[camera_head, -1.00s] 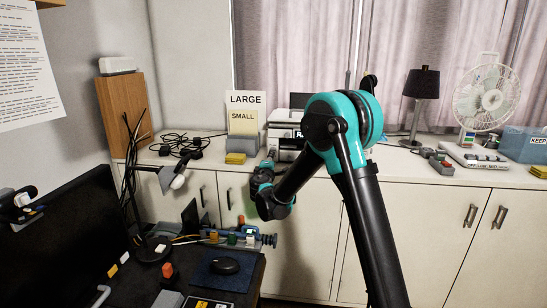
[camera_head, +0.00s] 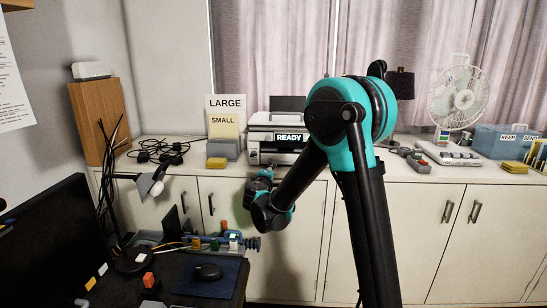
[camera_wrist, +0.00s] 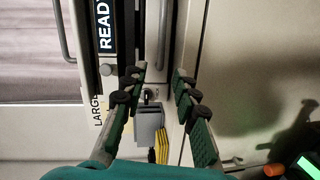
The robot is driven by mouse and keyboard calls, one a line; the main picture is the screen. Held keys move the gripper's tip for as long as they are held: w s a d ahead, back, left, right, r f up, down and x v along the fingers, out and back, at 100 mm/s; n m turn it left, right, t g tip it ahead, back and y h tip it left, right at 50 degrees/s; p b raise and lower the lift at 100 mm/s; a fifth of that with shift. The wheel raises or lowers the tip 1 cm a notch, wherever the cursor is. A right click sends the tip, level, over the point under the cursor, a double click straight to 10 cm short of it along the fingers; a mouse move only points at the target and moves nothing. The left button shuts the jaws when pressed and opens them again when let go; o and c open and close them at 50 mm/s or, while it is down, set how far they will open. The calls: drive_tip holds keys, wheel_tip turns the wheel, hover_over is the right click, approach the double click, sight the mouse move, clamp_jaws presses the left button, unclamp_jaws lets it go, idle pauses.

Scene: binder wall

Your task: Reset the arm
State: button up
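My arm, black with teal joints, rises from the bottom of the head view and bends down to the left at a high elbow. My gripper (camera_head: 262,172) is at its far end, in front of the cabinet-top edge and below the white printer (camera_head: 277,133) marked READY. In the wrist view my gripper (camera_wrist: 161,70) has its two dark green ribbed fingers apart, with nothing held between them. The printer's READY label (camera_wrist: 104,27) shows rotated at the upper left of that view. Part of the gripper is hard to make out in the head view.
A grey box with LARGE and SMALL cards (camera_head: 224,118) stands left of the printer. A desk with a monitor (camera_head: 48,245), lamp (camera_head: 152,185) and mouse (camera_head: 208,272) is at lower left. A fan (camera_head: 457,95) and blue bin (camera_head: 503,142) stand at right on the cabinet top.

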drive_tip(key=s+d+f+m+g+h, duration=0.1)
drive_tip(key=s+d+f+m+g, duration=0.3)
drive_tip(key=s+d, duration=0.5)
drive_tip(key=s+d+f+m+g+h, duration=0.1)
drive_tip(key=s+d+f+m+g, duration=0.4)
drive_tip(key=d, duration=0.8)
drive_tip(key=s+d+f+m+g+y, duration=0.1)
drive_tip(key=s+f, duration=0.3)
drive_tip(key=s, duration=0.8)
drive_tip(key=s+d+f+m+g+y, duration=0.1)
drive_tip(key=s+f+m+g+y, duration=0.1)
drive_tip(key=s, duration=1)
wheel_tip(320, 180, down, 2)
drive_tip(key=m+y, duration=0.1)
drive_tip(key=m, duration=0.1)
drive_tip(key=shift+s+f+m+y, duration=0.2)
drive_tip(key=shift+s+m+y, duration=0.05)
drive_tip(key=shift+m+y, duration=0.05)
